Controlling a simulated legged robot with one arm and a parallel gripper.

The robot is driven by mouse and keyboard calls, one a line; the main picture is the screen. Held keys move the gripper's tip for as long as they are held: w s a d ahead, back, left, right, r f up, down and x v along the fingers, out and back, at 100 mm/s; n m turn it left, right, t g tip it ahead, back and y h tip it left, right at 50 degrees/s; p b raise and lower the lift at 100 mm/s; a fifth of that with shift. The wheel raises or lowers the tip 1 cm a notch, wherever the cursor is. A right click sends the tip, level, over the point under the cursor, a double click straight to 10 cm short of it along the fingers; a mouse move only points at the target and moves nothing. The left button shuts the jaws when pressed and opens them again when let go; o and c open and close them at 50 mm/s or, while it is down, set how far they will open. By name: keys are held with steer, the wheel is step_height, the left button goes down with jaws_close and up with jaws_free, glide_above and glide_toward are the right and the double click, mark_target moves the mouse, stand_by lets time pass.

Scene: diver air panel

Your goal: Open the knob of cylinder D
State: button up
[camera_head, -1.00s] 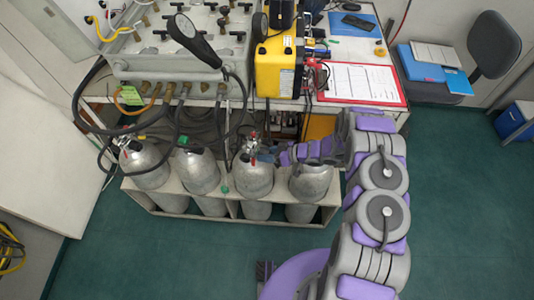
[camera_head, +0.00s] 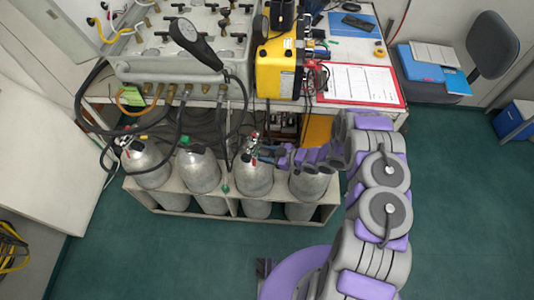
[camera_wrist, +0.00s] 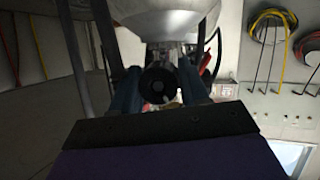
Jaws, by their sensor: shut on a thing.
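Several silver cylinders stand in a row in a pale rack (camera_head: 170,208); no letters on them are readable. In the head view my gripper (camera_head: 271,154) reaches left, over the rightmost cylinder (camera_head: 310,180), to the valve of the cylinder second from the right (camera_head: 254,178). In the wrist view a round black knob (camera_wrist: 158,86) sits between my two blue-grey fingers, below a silver cylinder (camera_wrist: 162,14). My gripper is shut on this knob.
Black hoses (camera_head: 230,120) hang from the air panel (camera_head: 170,62) to the cylinder tops, close to my gripper. A yellow case (camera_head: 278,68) and a red clipboard (camera_head: 361,84) lie on the bench behind. The green floor in front of the rack is open.

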steer(key=shift+w+r, duration=0.15)
steer(key=o, duration=1.1)
steer(key=shift+c, duration=0.2)
steer(key=p+v, duration=0.2)
steer(key=v, duration=1.5)
steer(key=shift+d+p, duration=0.15)
steer(key=shift+p, duration=0.2)
